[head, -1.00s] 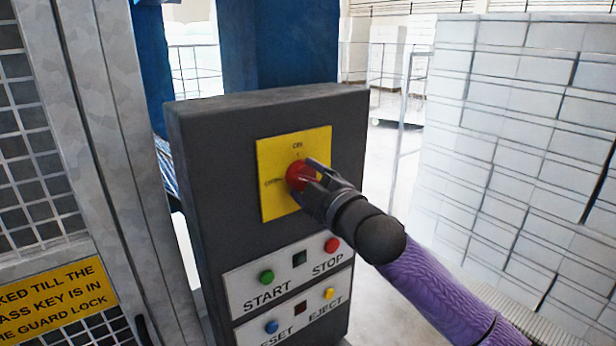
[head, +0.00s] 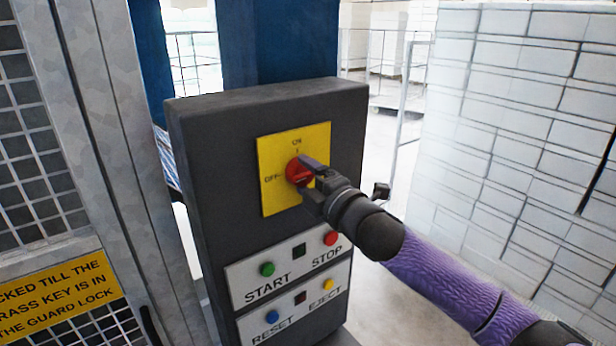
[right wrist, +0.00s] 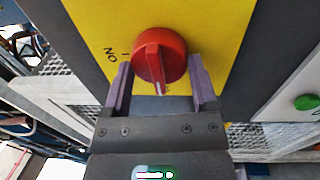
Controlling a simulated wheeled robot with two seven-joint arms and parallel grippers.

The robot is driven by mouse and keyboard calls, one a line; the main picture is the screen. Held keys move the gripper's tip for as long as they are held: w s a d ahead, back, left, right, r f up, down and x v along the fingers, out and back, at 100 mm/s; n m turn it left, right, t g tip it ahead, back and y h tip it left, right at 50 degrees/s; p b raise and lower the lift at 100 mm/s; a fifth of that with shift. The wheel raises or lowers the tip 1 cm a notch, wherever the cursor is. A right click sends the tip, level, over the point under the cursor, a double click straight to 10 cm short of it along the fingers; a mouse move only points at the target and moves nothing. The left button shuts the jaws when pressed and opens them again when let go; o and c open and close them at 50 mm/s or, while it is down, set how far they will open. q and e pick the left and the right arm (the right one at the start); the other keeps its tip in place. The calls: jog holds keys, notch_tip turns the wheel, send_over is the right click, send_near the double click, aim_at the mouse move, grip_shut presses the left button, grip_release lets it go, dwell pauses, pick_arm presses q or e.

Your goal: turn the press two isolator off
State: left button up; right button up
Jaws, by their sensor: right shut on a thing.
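The red rotary isolator knob (head: 296,172) sits on a yellow plate (head: 275,203) at the top of a dark grey control box. The plate has ON above the knob and OFF to its left. My right gripper (head: 312,176) is at the knob. In the right wrist view the gripper (right wrist: 161,85) has one finger on each side of the knob (right wrist: 160,58). The knob's raised ridge runs across the direction of the ON mark, along the line to the OFF side. The lettering there is mostly hidden by the gripper. My left gripper is not in view.
Below the plate are the green START button (head: 267,269), red STOP button (head: 330,238), blue RESET button (head: 272,316) and yellow EJECT button (head: 328,284). A mesh guard with a yellow sign (head: 60,296) stands left. A pale block wall (head: 510,130) is at right.

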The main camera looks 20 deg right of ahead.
jog(key=shift+f, duration=0.1)
jog(key=o, duration=1.1)
jog(key=shift+o, duration=0.2)
jog(key=b+v, duration=0.4)
jog(key=v, duration=0.5)
jog(key=shift+s, duration=0.45)
jog(key=shift+d, duration=0.15)
